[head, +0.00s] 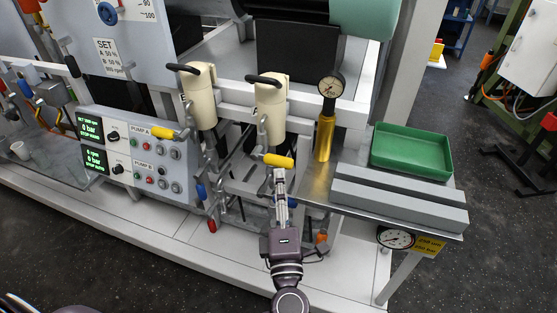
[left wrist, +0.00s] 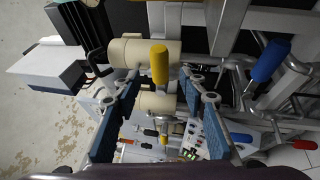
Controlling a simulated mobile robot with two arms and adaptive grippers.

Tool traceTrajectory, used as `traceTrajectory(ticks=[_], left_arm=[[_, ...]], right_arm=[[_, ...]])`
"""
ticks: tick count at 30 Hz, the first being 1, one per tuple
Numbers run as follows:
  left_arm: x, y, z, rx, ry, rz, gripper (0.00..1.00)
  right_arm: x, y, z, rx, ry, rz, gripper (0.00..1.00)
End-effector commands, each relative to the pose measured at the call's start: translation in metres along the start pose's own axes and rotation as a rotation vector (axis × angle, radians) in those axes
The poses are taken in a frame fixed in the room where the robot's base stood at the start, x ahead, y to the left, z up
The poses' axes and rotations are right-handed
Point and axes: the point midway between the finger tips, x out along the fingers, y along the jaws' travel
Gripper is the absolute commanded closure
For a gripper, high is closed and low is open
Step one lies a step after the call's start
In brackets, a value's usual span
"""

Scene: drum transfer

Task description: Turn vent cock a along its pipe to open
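A cock with a yellow lever handle (head: 278,160) sits below the right cream cylinder (head: 270,105). I take it as vent cock a, though I cannot read a clear label on it. The handle lies sideways, across the upright pipe. My left gripper (head: 280,176) is just below the handle, pointing up at it. In the left wrist view the left gripper's fingers (left wrist: 160,85) are apart. The yellow handle (left wrist: 159,63) shows at the tips, between them in the picture; I see no clear contact. My right gripper is not in view.
Blue handles (head: 201,191) and a red one (head: 211,226) hang lower among the pipes. A brass pump with a gauge (head: 325,135) and a green tray (head: 412,168) stand right of my gripper.

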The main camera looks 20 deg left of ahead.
Motion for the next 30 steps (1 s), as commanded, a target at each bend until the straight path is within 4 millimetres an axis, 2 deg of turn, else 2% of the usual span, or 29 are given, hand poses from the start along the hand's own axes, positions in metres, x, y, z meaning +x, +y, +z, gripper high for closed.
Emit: traceTrajectory(ticks=[15, 19, 26, 30], left_arm=[[0.069, 0.001, -0.001, 0.001, 0.004, 0.001, 0.61], [0.076, 0.001, -0.001, 0.0, 0.004, 0.0, 0.61], [0.077, 0.0, -0.001, 0.0, 0.004, 0.0, 0.61], [0.076, 0.0, -0.001, 0.0, 0.004, 0.0, 0.74]], right_arm=[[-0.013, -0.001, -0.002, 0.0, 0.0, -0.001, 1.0], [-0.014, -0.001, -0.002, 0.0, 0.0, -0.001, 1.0], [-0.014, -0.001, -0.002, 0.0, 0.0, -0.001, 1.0], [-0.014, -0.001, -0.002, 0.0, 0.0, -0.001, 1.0]])
